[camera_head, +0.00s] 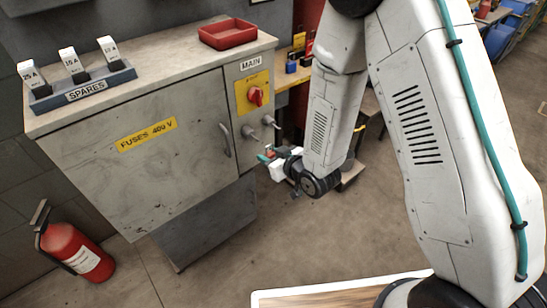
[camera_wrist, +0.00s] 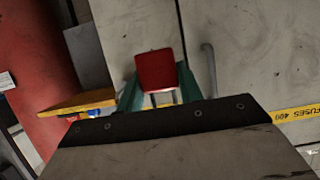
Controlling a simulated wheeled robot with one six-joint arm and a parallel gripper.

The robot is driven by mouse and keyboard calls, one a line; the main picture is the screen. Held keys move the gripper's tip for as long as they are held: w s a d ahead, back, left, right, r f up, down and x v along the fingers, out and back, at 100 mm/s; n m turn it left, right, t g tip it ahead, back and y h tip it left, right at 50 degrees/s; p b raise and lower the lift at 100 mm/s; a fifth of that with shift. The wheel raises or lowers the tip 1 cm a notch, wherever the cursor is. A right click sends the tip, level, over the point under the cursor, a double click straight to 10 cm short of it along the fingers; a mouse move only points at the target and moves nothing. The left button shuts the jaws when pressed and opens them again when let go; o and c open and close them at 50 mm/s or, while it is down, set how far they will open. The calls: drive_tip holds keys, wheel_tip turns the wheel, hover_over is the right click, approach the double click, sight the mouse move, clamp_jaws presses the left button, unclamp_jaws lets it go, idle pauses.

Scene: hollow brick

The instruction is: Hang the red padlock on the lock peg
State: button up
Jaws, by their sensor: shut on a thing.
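The red padlock (camera_wrist: 157,70) is held between the teal fingertips of my gripper (camera_wrist: 159,92) in the wrist view. Its body faces up in that picture and part of its metal shackle shows below the body. In the head view my gripper (camera_head: 267,157) is beside the cabinet's right front, with a small bit of red at its tips. Two grey pegs stick out of the panel under the red MAIN switch: one left (camera_head: 248,132) and one right (camera_head: 269,121). My gripper is just below and close to them; I cannot tell the exact gap. The wrist view does not show the pegs clearly.
The grey fuse cabinet (camera_head: 150,150) has a door handle (camera_head: 225,140) left of the pegs. A red tray (camera_head: 229,34) and a SPARES rack (camera_head: 82,90) stand on top. Other padlocks (camera_head: 292,63) sit on a bench behind. A fire extinguisher (camera_head: 73,250) stands at lower left.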

drive_tip(key=r+x, duration=0.1)
drive_tip(key=x, duration=0.6)
drive_tip(key=shift+w+a+r, duration=0.2)
drive_tip(key=shift+w+a, duration=0.05)
drive_tip(key=shift+w, duration=0.15)
idle(0.3)
idle(0.6)
drive_tip(key=o, duration=1.1)
